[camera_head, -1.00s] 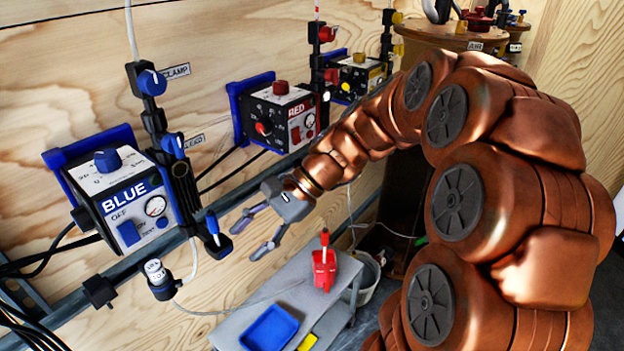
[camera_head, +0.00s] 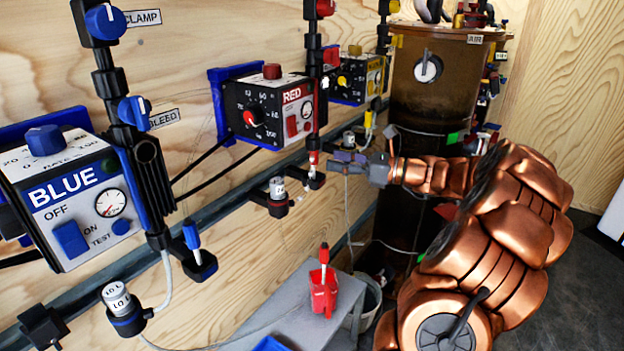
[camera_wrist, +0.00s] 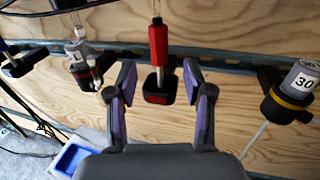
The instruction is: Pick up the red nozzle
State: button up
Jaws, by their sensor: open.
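The red nozzle (camera_head: 314,159) hangs upright on the wall rail, below the red control box, with its pale lower end in a black holder (camera_head: 313,182). In the wrist view the red nozzle (camera_wrist: 158,45) stands upright near the middle, its lower end in the black holder (camera_wrist: 156,97). My gripper (camera_head: 337,162) is open and empty, just right of the nozzle in the head view. In the wrist view my gripper (camera_wrist: 160,80) has its fingers apart, one on each side of the nozzle and holder in the picture. I see no contact.
The metal rail (camera_head: 232,190) runs along the wooden wall. Another holder with a white-capped part (camera_head: 277,188) sits left of the nozzle; a part marked 30 (camera_wrist: 301,78) is to its right. A red cup (camera_head: 323,293) stands on the grey table (camera_head: 290,315) below.

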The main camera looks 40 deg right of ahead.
aim_at(313, 161)
jog(key=shift+r+b+x, duration=0.15)
jog(key=shift+b+x, duration=0.1)
jog(key=shift+x, duration=1.45)
jog(key=shift+r+b+x, duration=0.15)
jog(key=shift+b+x, duration=0.1)
jog(key=shift+x, duration=1.45)
jog(key=shift+c, duration=0.3)
grip_shut()
